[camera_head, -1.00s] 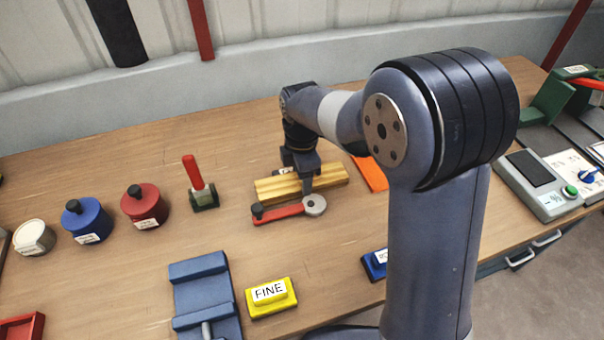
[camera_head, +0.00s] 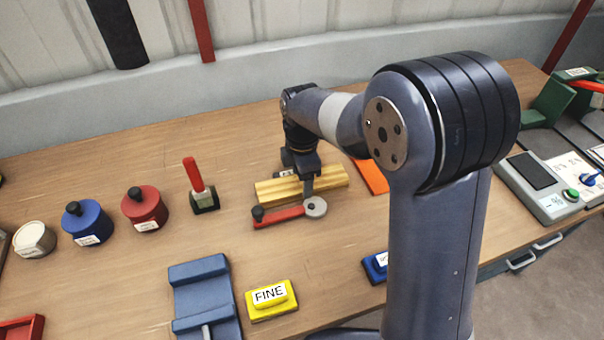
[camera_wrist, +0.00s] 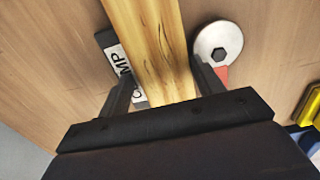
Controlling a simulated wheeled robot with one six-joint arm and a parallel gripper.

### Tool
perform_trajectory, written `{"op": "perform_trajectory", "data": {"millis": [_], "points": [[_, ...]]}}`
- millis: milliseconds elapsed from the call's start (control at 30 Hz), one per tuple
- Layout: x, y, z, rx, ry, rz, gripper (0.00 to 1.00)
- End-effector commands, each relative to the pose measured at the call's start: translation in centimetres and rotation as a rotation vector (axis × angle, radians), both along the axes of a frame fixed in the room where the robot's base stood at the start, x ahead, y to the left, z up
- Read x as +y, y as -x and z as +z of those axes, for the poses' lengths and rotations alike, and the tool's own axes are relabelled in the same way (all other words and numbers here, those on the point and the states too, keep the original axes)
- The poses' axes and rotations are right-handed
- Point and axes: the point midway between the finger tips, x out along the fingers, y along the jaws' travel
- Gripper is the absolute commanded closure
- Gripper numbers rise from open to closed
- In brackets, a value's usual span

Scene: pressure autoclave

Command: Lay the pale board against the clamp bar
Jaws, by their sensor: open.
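The pale board (camera_head: 330,176) is a yellowish wooden strip lying across the table under my gripper; it also shows in the wrist view (camera_wrist: 150,40). My gripper (camera_head: 297,183) points down at the board. In the wrist view its open fingers (camera_wrist: 158,90) stand on either side of the board. A dark block with a white label reading in part "MP" (camera_wrist: 114,58) is at the board's left there. A red lever (camera_head: 280,215) with a grey round disc (camera_head: 316,207) lies along the board's near side. Which part is the clamp bar I cannot tell for certain.
A red-handled upright lever (camera_head: 199,185) and red (camera_head: 146,207) and blue (camera_head: 88,222) weights stand at left. A blue vise-like fixture (camera_head: 204,295) and yellow FINE block (camera_head: 270,302) are nearer. An orange piece (camera_head: 371,176) lies right of the board.

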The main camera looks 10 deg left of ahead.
Motion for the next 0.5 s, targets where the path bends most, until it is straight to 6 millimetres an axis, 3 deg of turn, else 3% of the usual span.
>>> {"op": "perform_trajectory", "data": {"millis": [67,500], "points": [[-0.3,0.6,0.5,0.023,0.011,-0.001,0.24],[-0.2,0.4,10.2,0.013,0.007,0.000,0.24]]}}
